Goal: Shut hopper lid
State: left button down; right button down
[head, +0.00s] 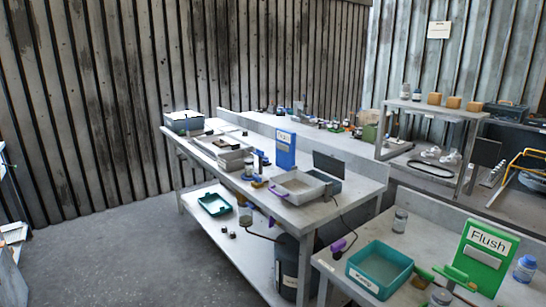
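I cannot make out a thing that is clearly the hopper or its lid. On the middle bench, a small grey-green box (325,182) has a dark upright panel (329,164) at its back, which may be a raised lid; I cannot tell whether it is the hopper's. Neither of my grippers is in view, and no part of my arms shows.
The middle bench (245,205) carries a grey tray (297,197) and a blue stand (285,150). The near right bench (440,237) holds a teal bin (380,263) and a green "Flush" stand (479,262). Grey floor (130,255) at left is clear.

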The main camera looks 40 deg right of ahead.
aim_at(336, 167)
jog(key=i+z, duration=0.25)
jog(key=i, duration=0.25)
jog(key=i+j+z, duration=0.3)
jog(key=i, duration=0.15)
jog(key=z, duration=0.25)
